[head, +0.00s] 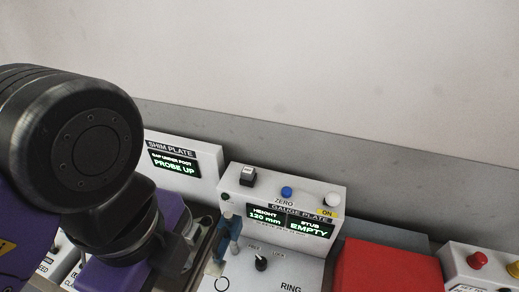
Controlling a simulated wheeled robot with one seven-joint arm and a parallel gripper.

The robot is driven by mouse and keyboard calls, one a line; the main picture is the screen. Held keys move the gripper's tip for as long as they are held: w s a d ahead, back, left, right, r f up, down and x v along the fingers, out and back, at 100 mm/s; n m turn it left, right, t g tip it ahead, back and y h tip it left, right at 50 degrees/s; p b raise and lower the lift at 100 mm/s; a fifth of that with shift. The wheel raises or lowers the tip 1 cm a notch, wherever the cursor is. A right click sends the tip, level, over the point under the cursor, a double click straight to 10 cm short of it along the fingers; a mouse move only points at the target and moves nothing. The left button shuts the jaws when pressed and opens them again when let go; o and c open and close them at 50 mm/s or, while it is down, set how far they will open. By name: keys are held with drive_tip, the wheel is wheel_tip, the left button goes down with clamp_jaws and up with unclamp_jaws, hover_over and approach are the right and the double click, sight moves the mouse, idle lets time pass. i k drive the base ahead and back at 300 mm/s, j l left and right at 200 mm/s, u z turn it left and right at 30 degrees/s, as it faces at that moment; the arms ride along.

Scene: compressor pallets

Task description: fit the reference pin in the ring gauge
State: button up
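The gauge plate (330,212) is a white console with a dark display reading "HEIGHT 120 mm" and "STUB EMPTY". I cannot tell whether this circle is the ring gauge. A blue-grey upright piece (234,228) with a pale lower end stands left of the knob; I cannot tell what it is. I cannot make out the reference pin. My black and purple arm fills the left; my gripper's fingers cannot be clearly told there.
The shim plate console (205,160) reads "PROBE UP". A black knob (261,263) sits on the front panel. A red block (385,268) stands to the right, then a white box with a red button (477,260). A bare wall is behind.

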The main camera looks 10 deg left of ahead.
sight(248, 173)
drive_tip(key=i+l, duration=0.1)
drive_tip(key=i, duration=0.9)
